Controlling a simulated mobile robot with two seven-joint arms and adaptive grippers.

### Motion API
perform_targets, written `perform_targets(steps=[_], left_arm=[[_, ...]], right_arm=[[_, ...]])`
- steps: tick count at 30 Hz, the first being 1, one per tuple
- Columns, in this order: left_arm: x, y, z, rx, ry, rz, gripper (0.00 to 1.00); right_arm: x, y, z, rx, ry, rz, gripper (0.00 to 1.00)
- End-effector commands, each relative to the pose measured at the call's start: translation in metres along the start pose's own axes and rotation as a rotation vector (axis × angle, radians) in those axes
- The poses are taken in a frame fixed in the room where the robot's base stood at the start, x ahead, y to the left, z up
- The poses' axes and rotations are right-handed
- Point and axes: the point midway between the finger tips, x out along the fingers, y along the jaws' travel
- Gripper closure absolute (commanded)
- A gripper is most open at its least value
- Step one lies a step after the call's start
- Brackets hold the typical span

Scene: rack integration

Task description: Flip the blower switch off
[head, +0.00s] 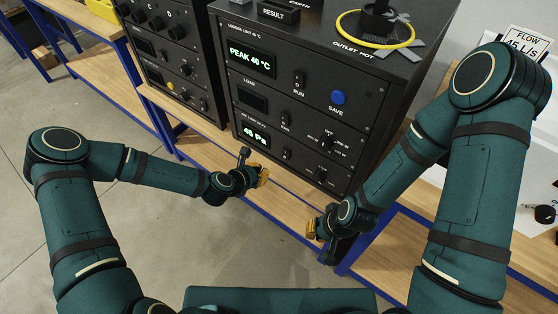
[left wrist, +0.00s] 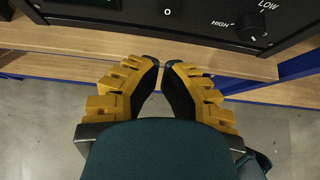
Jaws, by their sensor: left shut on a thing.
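The black test unit (head: 305,55) stands on a wooden bench top. Its front has several small switches: one beside RUN (head: 299,80), one below it (head: 285,116), and one right of the 48 Pa display (head: 287,153). I cannot read which is labelled blower. My left gripper (head: 263,175) is just in front of the unit's lower edge, below the lowest switch. In the left wrist view its yellow-backed fingers (left wrist: 163,64) meet almost tip to tip; what they grip cannot be made out. An O mark (left wrist: 167,12) is on the panel beyond. My right gripper (head: 311,229) is lower right, its opening unclear.
A HIGH/LOW knob (left wrist: 251,27) is on the panel right of the left fingers. A second black unit (head: 172,60) stands to the left. A blue button (head: 338,97) is on the front. The bench shelf (head: 285,205) below is clear near the grippers.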

Motion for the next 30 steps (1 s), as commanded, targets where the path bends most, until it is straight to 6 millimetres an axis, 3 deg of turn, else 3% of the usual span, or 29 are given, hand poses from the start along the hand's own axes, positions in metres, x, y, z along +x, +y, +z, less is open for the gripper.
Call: perform_targets(steps=[12,15,21,30], left_arm=[[0.083,-0.001,-0.001,0.001,0.0,-0.001,1.0],[0.095,-0.001,0.008,0.003,-0.001,0.0,1.0],[0.11,0.0,0.017,0.0,0.0,0.0,1.0],[0.113,0.0,0.018,-0.001,0.001,0.0,1.0]], right_arm=[[0.016,0.006,-0.002,-0.001,0.007,0.0,1.0],[0.017,0.006,-0.002,-0.001,0.008,0.0,1.0],[0.019,0.007,-0.002,-0.002,0.009,0.0,1.0],[0.019,0.007,-0.002,-0.002,0.01,0.0,1.0]])
